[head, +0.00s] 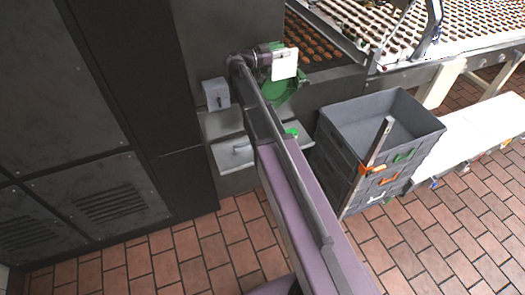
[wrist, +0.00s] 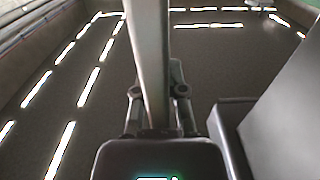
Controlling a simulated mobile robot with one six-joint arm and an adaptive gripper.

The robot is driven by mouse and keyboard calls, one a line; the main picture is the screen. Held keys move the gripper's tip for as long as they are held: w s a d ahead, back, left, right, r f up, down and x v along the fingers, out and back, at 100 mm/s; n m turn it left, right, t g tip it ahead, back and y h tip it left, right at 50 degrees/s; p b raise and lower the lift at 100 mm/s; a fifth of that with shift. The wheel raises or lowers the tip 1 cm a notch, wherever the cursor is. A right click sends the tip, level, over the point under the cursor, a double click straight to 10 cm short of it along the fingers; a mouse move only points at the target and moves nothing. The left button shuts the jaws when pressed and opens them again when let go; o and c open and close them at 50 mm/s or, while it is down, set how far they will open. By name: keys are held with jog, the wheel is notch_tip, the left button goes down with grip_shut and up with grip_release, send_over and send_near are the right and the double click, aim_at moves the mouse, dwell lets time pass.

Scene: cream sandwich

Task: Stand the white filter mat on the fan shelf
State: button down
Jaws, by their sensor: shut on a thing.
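The white filter mat (head: 284,63) shows in the head view as a small pale square at the end of my arm, in front of a green part. In the wrist view it is a narrow grey upright strip (wrist: 148,45), seen nearly edge-on. My gripper (wrist: 156,92) is shut on it, one finger on each side. The mat's far end runs out of the wrist picture at the top. In the head view the fingers are too small to make out. A grey ledge (head: 228,124) lies below the green part; I cannot tell whether it is the fan shelf.
Stacked grey crates (head: 340,135) stand right of my arm. A conveyor with rows of biscuits (head: 480,20) runs behind. A dark cabinet (head: 90,110) fills the left. In the wrist view a dark grey block (wrist: 285,115) stands close on the right. The brick floor in front is clear.

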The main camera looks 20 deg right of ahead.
aim_at(283, 73)
notch_tip(283, 73, down, 8)
jog(key=b, duration=0.7)
jog(key=shift+f, duration=0.25)
jog(key=shift+d, duration=0.1)
